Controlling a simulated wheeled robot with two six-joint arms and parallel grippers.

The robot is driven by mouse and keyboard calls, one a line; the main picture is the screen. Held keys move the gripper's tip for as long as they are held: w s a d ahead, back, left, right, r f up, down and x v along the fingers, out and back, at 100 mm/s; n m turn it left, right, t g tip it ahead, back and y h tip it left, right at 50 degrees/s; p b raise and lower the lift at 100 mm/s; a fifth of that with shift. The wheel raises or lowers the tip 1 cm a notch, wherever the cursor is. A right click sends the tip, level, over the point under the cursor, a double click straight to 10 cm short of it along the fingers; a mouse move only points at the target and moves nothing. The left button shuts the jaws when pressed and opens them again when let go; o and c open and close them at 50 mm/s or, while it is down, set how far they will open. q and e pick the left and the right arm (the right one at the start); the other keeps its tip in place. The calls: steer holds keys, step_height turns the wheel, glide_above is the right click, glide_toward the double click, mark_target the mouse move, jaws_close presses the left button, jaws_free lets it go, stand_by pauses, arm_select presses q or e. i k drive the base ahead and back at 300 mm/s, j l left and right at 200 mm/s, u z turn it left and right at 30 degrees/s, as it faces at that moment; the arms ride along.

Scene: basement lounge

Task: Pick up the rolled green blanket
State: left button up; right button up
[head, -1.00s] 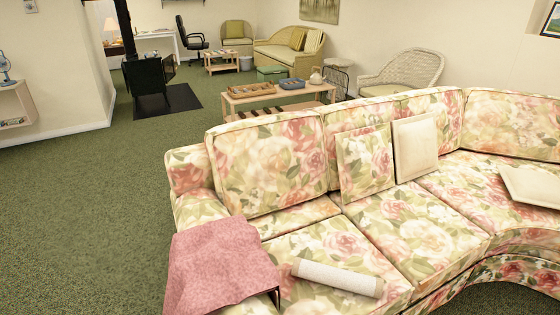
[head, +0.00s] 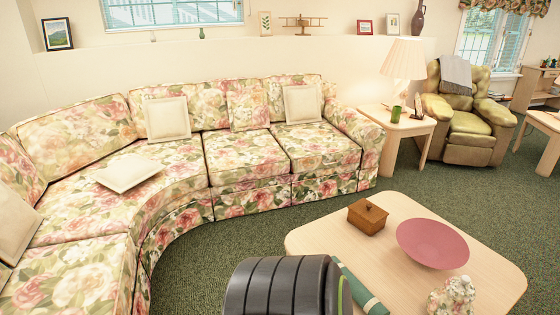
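A green roll with a pale stripe (head: 364,292), which looks like the rolled green blanket, lies at the near left side of the light wooden coffee table (head: 480,270). Its near part is cut off by the bottom edge of the head view. A black ribbed shape in the foreground covers part of its left side. Neither of my grippers is in view.
A wooden box (head: 367,216), a pink bowl (head: 432,243) and a floral-patterned object (head: 453,298) stand on the coffee table. A curved floral sofa (head: 240,155) bounds the left and back. Green carpet (head: 235,245) is clear between them. A side table with a lamp (head: 403,70) and an armchair (head: 468,125) stand behind.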

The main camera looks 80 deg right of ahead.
mark_target(370, 303)
steer(key=z, duration=3.35)
steer(key=l+u, duration=0.15)
steer(key=l, duration=0.4)
steer(key=l+u, duration=0.15)
steer(key=l, duration=0.35)
steer(key=k+l+u, duration=0.15)
steer(key=l, duration=0.4)
